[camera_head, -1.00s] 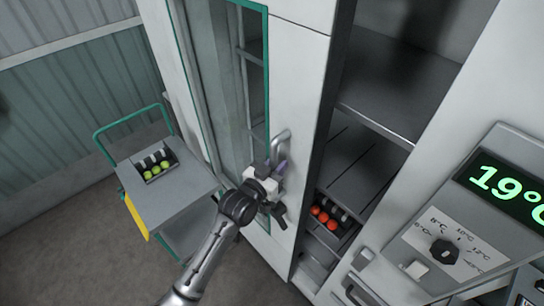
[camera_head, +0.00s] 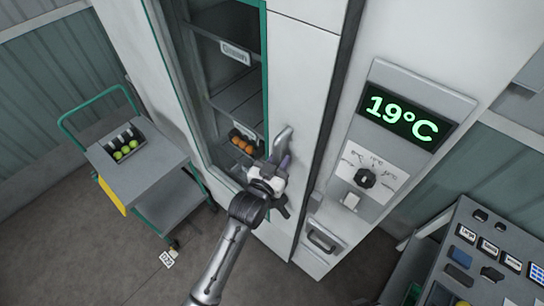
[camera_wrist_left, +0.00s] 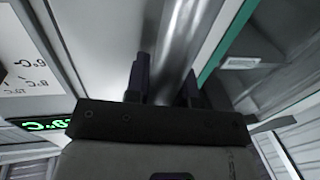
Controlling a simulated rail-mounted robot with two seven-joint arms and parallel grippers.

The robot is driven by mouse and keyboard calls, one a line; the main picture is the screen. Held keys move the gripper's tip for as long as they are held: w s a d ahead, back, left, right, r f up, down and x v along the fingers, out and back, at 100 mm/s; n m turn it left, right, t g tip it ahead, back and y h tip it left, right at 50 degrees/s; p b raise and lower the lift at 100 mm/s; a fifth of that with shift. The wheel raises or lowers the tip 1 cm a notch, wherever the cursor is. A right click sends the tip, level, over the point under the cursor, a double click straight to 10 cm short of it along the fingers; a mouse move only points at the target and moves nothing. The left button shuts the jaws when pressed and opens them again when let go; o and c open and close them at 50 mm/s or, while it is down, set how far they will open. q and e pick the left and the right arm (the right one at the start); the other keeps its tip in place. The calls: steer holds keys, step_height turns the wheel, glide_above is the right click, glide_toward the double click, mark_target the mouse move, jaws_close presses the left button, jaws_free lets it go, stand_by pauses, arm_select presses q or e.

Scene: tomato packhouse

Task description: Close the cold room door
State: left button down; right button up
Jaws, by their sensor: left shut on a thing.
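My left gripper (camera_head: 276,166) is shut on the upright metal door handle (camera_head: 283,138). In the left wrist view the fingers (camera_wrist_left: 165,85) stand on either side of the shiny handle bar (camera_wrist_left: 180,45). The lower part of the handle is hidden by the gripper. My right gripper is out of view.
A control panel with a green 19°C display (camera_head: 405,118) and a black knob (camera_head: 365,178) is right of the door. A grey trolley (camera_head: 150,170) with green tomatoes stands at left. A labelled button console (camera_head: 480,255) is at lower right. Floor shows between trolley and cabinet.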

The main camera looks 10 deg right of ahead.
arm_select(q)
steer(key=shift+s+d+r, duration=0.15)
steer(key=shift+d, duration=0.05)
steer(key=c, duration=1.3)
jaws_free()
steer(key=shift+c, duration=0.2)
steer(key=o, duration=0.4)
steer(key=shift+c, duration=0.2)
steer(key=shift+s+a, duration=0.1)
steer(key=b+v, duration=0.2)
steer(key=v, duration=1.1)
steer(key=shift+s+b, duration=0.3)
steer(key=shift+b, duration=0.05)
steer(key=shift+a, duration=0.1)
